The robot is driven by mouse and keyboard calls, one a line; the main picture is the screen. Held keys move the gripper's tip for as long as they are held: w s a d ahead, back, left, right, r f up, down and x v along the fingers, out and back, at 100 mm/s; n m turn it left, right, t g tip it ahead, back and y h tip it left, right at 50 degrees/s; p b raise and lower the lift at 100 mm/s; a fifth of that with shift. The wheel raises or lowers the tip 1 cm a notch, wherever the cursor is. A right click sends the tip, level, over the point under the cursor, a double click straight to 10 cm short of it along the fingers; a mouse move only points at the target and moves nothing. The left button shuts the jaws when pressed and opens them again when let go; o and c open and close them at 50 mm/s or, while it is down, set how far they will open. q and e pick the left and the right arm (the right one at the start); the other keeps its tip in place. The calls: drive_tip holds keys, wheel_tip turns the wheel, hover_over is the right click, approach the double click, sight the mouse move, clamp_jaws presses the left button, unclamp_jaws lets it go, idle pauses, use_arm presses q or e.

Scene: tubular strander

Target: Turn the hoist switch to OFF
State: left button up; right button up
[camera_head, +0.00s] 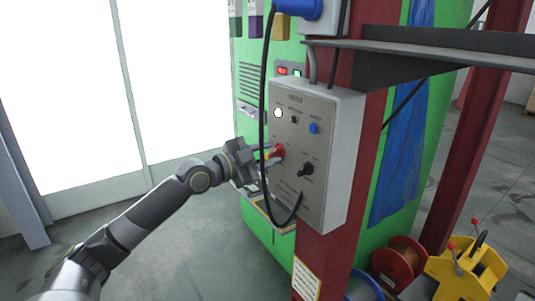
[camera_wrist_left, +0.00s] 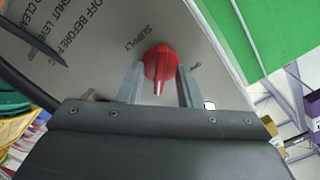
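A grey control box (camera_head: 341,150) is fixed to a red column. Its front carries a red rotary knob (camera_head: 280,150) and a black rotary switch (camera_head: 306,169) lower right. The small panel labels are too blurred to tell which is the hoist switch. My left gripper (camera_head: 267,156) is at the red knob. In the left wrist view the red knob (camera_wrist_left: 161,62) sits between the two fingers (camera_wrist_left: 158,88), beside the word SUPPLY. The fingers are apart, with small gaps visible beside the knob's handle. My right gripper is not in view.
A black cable (camera_head: 263,95) loops down in front of the box. A blue button (camera_head: 314,128) and a white lamp (camera_head: 278,113) are above the knobs. A steel bracket (camera_head: 440,45) juts out to the right. A yellow device (camera_head: 465,270) and a reel (camera_head: 398,262) stand lower right.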

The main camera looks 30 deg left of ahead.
use_arm(q)
drive_tip(key=shift+c, duration=0.3)
clamp_jaws()
drive_tip(key=shift+n, duration=0.3)
drive_tip(key=n, duration=0.2)
drive_tip(key=shift+n, duration=0.3)
drive_tip(key=n+p, duration=0.1)
drive_tip(key=n, duration=0.2)
drive_tip(key=shift+n, duration=0.4)
drive_tip(key=n+p, duration=0.2)
drive_tip(key=n, duration=0.3)
drive_tip(key=shift+r, duration=0.1)
drive_tip(key=n+p, duration=0.2)
drive_tip(key=n, duration=0.3)
drive_tip(key=shift+a+n+p, duration=0.1)
drive_tip(key=shift+n+p, duration=0.3)
